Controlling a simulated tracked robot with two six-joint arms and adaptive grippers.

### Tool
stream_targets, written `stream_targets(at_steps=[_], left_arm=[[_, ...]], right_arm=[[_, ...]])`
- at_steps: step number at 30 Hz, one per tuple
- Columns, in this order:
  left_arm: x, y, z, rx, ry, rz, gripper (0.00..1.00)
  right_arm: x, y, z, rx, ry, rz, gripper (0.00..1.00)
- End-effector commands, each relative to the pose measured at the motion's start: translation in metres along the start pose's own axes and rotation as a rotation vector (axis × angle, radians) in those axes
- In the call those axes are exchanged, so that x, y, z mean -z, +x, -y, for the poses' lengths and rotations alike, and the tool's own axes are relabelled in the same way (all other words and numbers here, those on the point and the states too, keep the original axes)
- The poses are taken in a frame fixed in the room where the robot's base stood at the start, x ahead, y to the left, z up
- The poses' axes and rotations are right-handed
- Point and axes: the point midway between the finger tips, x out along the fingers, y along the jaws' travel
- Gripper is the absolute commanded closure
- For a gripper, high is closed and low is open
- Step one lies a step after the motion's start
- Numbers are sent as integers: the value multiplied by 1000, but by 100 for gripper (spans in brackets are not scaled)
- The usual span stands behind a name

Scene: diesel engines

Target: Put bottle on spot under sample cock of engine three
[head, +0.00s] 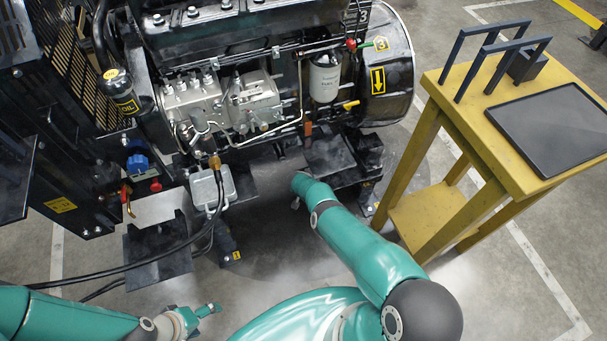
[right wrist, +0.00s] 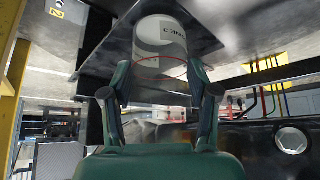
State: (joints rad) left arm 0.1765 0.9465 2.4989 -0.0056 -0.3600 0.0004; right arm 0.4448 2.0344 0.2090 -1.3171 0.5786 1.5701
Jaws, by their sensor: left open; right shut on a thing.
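In the right wrist view, a white bottle (right wrist: 160,45) with dark lettering is between the two fingers of my right gripper (right wrist: 160,88), which is shut on it. A thin red ring shows across the bottle's lower part in the picture. A dark flat plate (right wrist: 95,62) is close behind the bottle; I cannot tell whether they touch. In the head view, engine three (head: 215,95) bears a yellow 3 label; my right arm reaches to its lower right side, and hand and bottle are hidden. A yellow-handled cock (head: 351,104) shows there. My left gripper (head: 212,309) is open and empty, low down.
Black brackets (head: 330,155) stick out low by the engine. Hoses (head: 110,272) cross at the left. Open floor (head: 500,300) lies at lower right.

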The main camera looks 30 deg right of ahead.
Motion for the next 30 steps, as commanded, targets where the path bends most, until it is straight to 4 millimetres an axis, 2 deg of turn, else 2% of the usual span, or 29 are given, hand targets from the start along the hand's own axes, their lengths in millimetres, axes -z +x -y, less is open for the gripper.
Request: stream_targets(at_steps=[1, 4, 16, 24, 30], left_arm=[[0, 20, 7, 0, 0, 0, 25], [0, 36, 13, 0, 0, 0, 25], [1, 58, 21, 0, 0, -1, 25], [1, 103, 37, 0, 0, 0, 25], [1, 120, 43, 0, 0, 0, 25]], right_arm=[[2, 12, 7, 2, 2, -4, 82], [10, 15, 17, 5, -1, 0, 82], [24, 18, 30, 4, -1, 2, 82], [36, 32, 47, 4, -1, 0, 82], [45, 32, 55, 3, -1, 3, 82]])
